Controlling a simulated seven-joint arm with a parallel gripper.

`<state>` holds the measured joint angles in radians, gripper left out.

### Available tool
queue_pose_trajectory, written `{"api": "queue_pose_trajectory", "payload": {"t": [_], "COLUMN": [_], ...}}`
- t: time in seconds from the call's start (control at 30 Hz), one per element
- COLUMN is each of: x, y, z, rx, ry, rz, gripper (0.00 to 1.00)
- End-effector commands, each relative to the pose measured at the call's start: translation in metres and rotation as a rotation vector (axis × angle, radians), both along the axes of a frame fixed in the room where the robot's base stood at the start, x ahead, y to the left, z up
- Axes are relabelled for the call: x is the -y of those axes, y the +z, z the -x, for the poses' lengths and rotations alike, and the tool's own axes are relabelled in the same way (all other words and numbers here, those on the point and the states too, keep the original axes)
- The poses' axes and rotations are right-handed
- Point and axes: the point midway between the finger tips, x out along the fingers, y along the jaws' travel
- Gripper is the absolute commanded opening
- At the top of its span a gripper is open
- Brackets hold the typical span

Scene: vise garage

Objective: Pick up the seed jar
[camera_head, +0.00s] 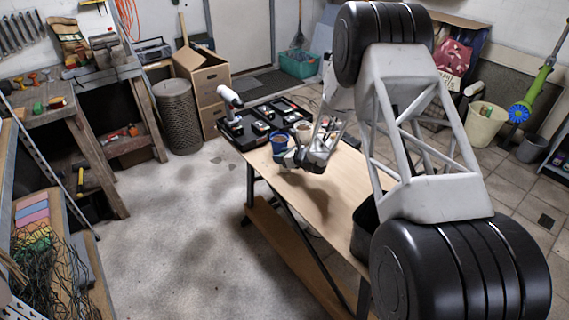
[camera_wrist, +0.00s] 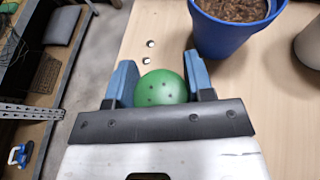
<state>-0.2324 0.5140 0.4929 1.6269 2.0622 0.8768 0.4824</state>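A round green top with dark dots (camera_wrist: 162,88), which looks like the seed jar, shows between the two blue fingers of my gripper (camera_wrist: 163,78) in the wrist view. The fingers stand apart, one on each side of it, with little or no visible gap. I cannot tell whether they press on it. The front plate of my gripper hides the near side of the jar. In the head view my gripper (camera_head: 316,158) is low over the far part of the wooden table, beside a blue pot, and I cannot make out the jar there.
The blue pot (camera_wrist: 236,32) with brown soil stands just right of my fingers. A paler pot (camera_wrist: 309,43) is farther right. A black tray (camera_head: 262,121) with small items lies at the table's far end. The bare tabletop (camera_head: 327,207) is free toward the near side.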

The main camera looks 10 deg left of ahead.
Motion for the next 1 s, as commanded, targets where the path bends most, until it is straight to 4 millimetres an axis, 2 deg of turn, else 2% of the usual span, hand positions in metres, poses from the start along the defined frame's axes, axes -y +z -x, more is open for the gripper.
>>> {"api": "queue_pose_trajectory", "payload": {"t": [0.03,0.13,0.57,0.73,0.9,1.0], "x": [0.000,0.000,0.000,0.000,0.000,0.004], "y": [0.000,0.000,0.005,0.016,0.036,0.037], "z": [0.000,0.000,0.000,0.000,0.000,0.011], "rx": [0.000,0.000,0.001,0.001,0.003,0.000], "ry": [0.000,0.000,0.000,0.000,0.001,0.000], "rz": [0.000,0.000,0.000,0.000,-0.001,0.000], "gripper": [0.37,0.23,0.23,0.23,0.23,0.23]}}
